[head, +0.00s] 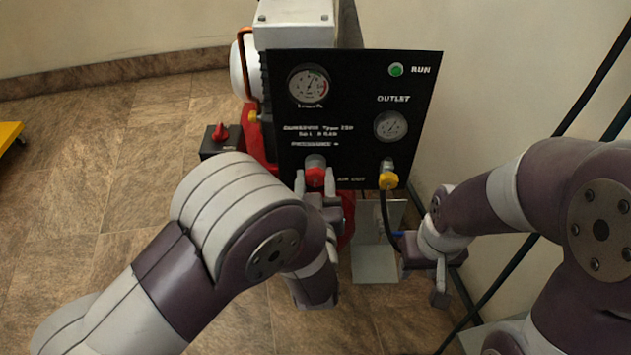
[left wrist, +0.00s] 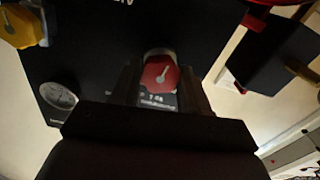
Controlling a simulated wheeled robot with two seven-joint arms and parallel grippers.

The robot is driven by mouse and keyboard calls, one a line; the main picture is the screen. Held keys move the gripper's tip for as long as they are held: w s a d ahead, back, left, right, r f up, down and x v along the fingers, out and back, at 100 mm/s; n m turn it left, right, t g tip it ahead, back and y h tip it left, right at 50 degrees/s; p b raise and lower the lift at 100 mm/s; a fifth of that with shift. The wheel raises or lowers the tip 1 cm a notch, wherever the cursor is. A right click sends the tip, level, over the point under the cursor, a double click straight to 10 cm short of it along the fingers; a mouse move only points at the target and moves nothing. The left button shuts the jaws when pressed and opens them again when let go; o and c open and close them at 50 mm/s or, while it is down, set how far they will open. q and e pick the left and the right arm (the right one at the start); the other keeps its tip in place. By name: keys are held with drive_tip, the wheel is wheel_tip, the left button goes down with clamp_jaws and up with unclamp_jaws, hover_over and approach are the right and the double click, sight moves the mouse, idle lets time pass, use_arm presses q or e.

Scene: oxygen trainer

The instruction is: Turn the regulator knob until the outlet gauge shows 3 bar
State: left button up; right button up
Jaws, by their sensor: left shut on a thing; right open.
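The black control panel (head: 350,75) faces me. The red regulator knob (head: 316,177) sits low on it, and also shows in the left wrist view (left wrist: 160,74) with a pale pointer line. My left gripper (head: 315,182) is shut on the knob, a finger on each side. The outlet gauge (head: 390,126) is at the panel's right; its needle is too small to read surely. It also shows in the left wrist view (left wrist: 58,96). My right gripper (head: 438,282) is open and empty, below and right of the panel.
A second gauge (head: 308,84) is at the panel's upper left, and a green run lamp (head: 396,69) at the upper right. A yellow fitting (head: 388,180) with a black hose hangs below the outlet gauge. A red switch (head: 220,132) on a dark box is at the left.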

use_arm(q)
drive_tip(key=shift+n+b, duration=0.5)
drive_tip(key=shift+n, duration=1.6)
drive_tip(key=o, duration=1.1)
drive_tip(key=shift+c, duration=0.2)
drive_tip(key=shift+s, duration=0.1)
drive_tip(key=s+p, duration=0.1)
drive_tip(key=s, duration=1.1)
drive_tip(key=shift+s+p, duration=0.25)
drive_tip(key=shift+p, duration=0.1)
